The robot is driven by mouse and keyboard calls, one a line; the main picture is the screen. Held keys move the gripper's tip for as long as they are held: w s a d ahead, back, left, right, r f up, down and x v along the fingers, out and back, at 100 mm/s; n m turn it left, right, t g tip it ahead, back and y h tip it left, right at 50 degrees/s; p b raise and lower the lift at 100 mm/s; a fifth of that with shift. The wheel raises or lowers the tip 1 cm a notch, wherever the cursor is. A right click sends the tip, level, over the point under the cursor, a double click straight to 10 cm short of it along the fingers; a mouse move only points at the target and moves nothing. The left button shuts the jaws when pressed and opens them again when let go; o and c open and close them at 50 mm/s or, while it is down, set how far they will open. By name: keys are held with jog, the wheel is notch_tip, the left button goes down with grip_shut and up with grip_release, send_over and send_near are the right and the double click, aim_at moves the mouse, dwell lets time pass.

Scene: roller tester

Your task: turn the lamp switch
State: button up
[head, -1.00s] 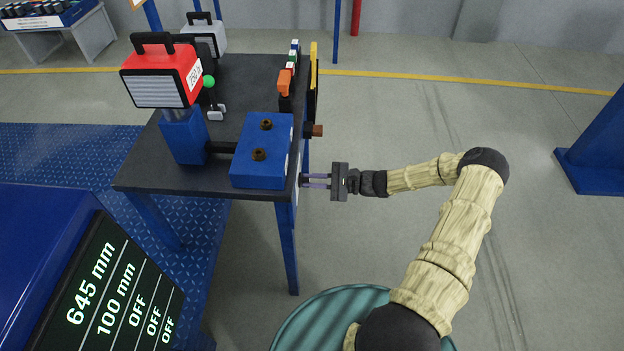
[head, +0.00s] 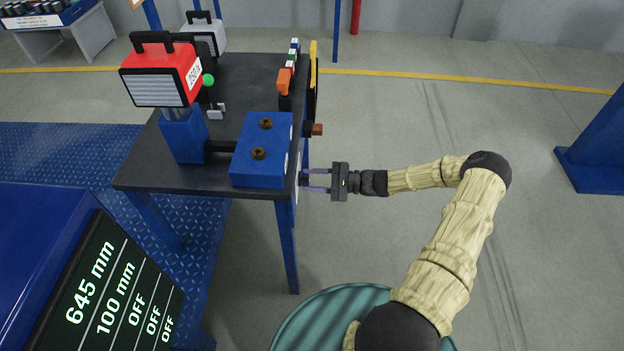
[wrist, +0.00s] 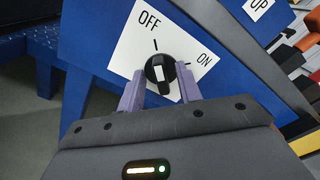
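The lamp switch (wrist: 161,73) is a round black knob with a white mark, on a white plate (wrist: 128,45) lettered OFF and ON. Its white mark points roughly up toward the OFF tick. My gripper (head: 304,180) is at the right side of the dark table. In the wrist view its purple fingers (wrist: 159,80) are apart, one on each side of the knob. I cannot tell whether either finger touches it. The red lamp (head: 165,75) stands on a blue post on the table. The knob is hidden in the head view.
A blue box (head: 262,150) with two dark knobs sits on the table (head: 150,172) near its edge. A brown-tipped handle (head: 314,130) sticks out just beyond my gripper. A display (head: 110,290) reads 645 mm, 100 mm and OFF lines.

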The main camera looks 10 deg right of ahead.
jog(key=v, duration=1.7)
jog(key=shift+d+b, duration=0.2)
jog(key=shift+b, duration=0.1)
jog(key=shift+r, duration=0.1)
